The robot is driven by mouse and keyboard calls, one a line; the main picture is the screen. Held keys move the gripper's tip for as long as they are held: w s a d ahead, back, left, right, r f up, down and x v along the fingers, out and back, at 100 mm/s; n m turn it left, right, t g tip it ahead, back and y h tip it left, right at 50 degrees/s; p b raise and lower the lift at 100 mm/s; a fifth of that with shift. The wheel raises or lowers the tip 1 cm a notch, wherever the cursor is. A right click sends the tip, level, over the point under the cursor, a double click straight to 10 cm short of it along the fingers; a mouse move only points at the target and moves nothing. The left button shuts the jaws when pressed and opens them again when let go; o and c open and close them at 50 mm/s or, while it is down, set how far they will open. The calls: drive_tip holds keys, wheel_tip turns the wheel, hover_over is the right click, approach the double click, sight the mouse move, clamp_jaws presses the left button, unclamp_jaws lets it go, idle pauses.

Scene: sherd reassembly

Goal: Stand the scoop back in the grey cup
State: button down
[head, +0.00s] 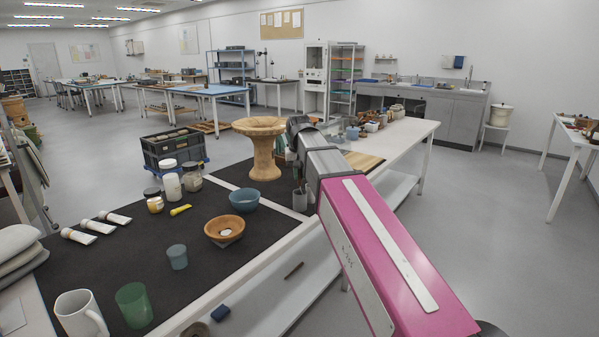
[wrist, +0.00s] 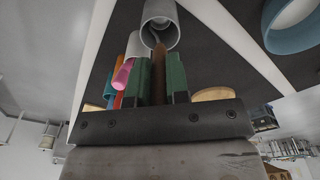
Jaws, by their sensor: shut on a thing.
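My gripper (wrist: 159,72) is shut on a brown shaft, which I take for the scoop (wrist: 158,72), held between its two green fingers in the wrist view. The shaft's far end reaches the open mouth of a grey cup (wrist: 160,12). I cannot tell how deep it is inside the cup. In the head view a grey cup (head: 299,201) stands near the table's right edge, just below the end of my arm. My fingers and the scoop are mostly hidden there.
A blue-grey bowl (head: 244,200), a terracotta bowl (head: 224,230) and a small grey-blue beaker (head: 177,257) stand on the dark mat to the left. A tall clay stand (head: 264,160) rises behind the cup. Coloured items (wrist: 122,75) crowd left of my fingers.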

drive_tip(key=c, duration=1)
unclamp_jaws()
drive_tip(key=shift+c, duration=0.2)
drive_tip(key=r, duration=1)
drive_tip(key=shift+s+r, duration=0.35)
drive_tip(key=shift+s, duration=0.05)
